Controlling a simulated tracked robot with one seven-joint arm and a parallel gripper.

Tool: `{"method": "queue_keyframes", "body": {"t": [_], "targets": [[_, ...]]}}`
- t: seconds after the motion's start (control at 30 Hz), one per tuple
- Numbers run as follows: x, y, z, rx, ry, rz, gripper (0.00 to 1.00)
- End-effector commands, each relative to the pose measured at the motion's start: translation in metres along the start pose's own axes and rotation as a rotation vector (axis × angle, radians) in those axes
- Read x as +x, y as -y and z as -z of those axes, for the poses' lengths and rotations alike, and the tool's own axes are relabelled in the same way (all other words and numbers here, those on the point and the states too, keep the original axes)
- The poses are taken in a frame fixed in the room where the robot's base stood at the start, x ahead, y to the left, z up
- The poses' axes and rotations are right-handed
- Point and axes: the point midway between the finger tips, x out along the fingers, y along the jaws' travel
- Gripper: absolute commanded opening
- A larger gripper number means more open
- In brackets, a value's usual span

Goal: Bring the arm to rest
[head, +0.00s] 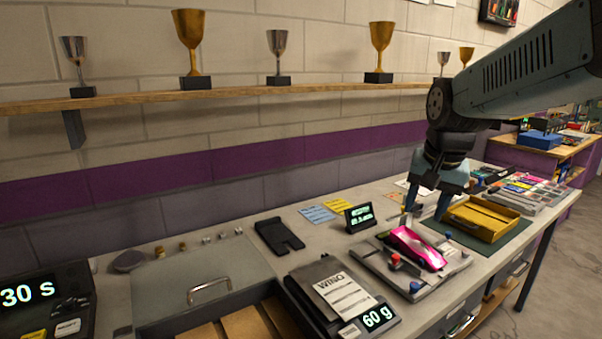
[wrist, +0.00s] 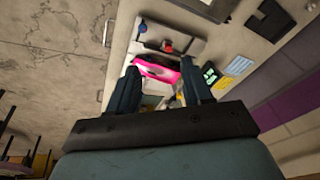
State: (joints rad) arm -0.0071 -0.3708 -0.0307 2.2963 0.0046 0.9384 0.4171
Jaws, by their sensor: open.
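My gripper (head: 425,203) hangs from my arm at the right of the head view, above the bench near a pink car and a yellow tray. Its two fingers point down and stand apart, with nothing seen between them. In the wrist view my gripper (wrist: 152,70) shows its two dark fingers spread. The pink car (head: 417,249) sits on a grey fixture (head: 372,262) with red and blue knobs. The pink car also shows in the wrist view (wrist: 157,69), beyond the fingertips. I cannot tell the exact height of the fingertips over the bench.
A yellow tray (head: 484,218) lies on a green mat right of the gripper. A small display (head: 360,218) stands behind the car. A scale reading 60 g (head: 376,318) and a timer reading 30 s (head: 42,300) are nearer. A shelf (head: 230,95) with several trophies runs along the wall.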

Motion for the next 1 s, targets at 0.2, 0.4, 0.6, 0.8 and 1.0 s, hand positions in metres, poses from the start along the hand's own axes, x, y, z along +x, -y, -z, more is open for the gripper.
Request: {"method": "queue_keyframes", "body": {"t": [0.2, 0.4, 0.6, 0.8, 1.0], "targets": [[-0.023, -0.015, -0.042, -0.175, -0.084, 0.029, 0.50], [-0.035, -0.028, -0.077, -0.328, -0.158, 0.040, 0.50], [-0.038, -0.036, -0.096, -0.421, -0.203, 0.040, 0.50], [-0.038, -0.038, -0.101, -0.445, -0.213, 0.039, 0.50], [-0.038, -0.038, -0.101, -0.444, -0.212, 0.039, 0.50]]}}
